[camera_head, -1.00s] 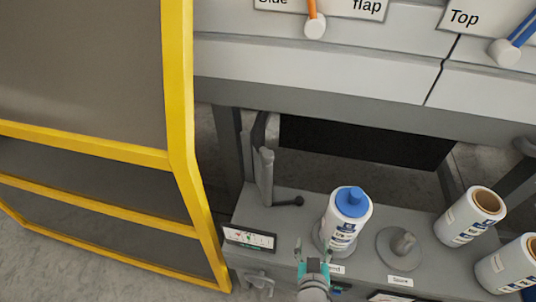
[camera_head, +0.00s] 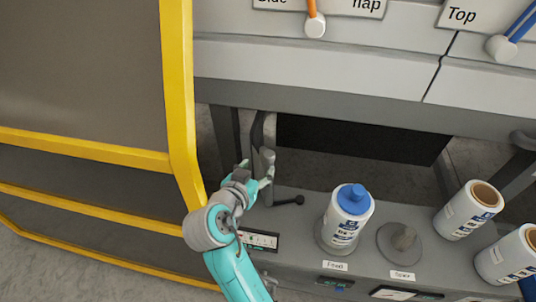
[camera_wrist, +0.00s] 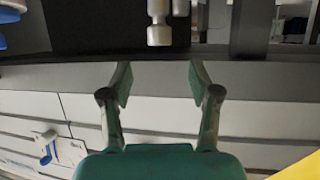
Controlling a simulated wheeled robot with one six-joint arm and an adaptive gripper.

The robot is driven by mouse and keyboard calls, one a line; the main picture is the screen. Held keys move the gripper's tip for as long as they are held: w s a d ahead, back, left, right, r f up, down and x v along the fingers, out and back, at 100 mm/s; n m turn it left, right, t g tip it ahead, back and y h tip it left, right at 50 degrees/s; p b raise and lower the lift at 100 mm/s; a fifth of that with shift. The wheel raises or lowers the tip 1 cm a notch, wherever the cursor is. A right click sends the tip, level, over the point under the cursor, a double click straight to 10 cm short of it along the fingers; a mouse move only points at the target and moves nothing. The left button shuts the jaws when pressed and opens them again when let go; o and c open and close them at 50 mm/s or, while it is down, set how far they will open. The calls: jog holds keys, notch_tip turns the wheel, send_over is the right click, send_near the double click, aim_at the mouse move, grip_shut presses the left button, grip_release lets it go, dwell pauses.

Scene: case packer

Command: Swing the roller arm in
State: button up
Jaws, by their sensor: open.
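The roller arm (camera_head: 266,160) is a grey upright piece with a rounded end at the left side of the dark opening. My gripper (camera_head: 257,174) is at the left of it in the head view, its fingers very close to it. Whether they touch cannot be told there. In the wrist view my gripper (camera_wrist: 160,78) is open with nothing between its fingers. A light grey cylindrical end (camera_wrist: 160,33), apparently part of the roller arm, lies just beyond the fingertips, roughly centred between them. My wrist hides part of the panel below.
A blue-capped roll (camera_head: 346,217) stands on the feed spindle; the spare spindle (camera_head: 402,240) is bare. White rolls (camera_head: 469,212) stand at the right. A yellow guard frame (camera_head: 180,120) is close on the left.

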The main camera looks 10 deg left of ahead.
aim_at(267, 157)
jog(key=x, duration=1)
grip_shut()
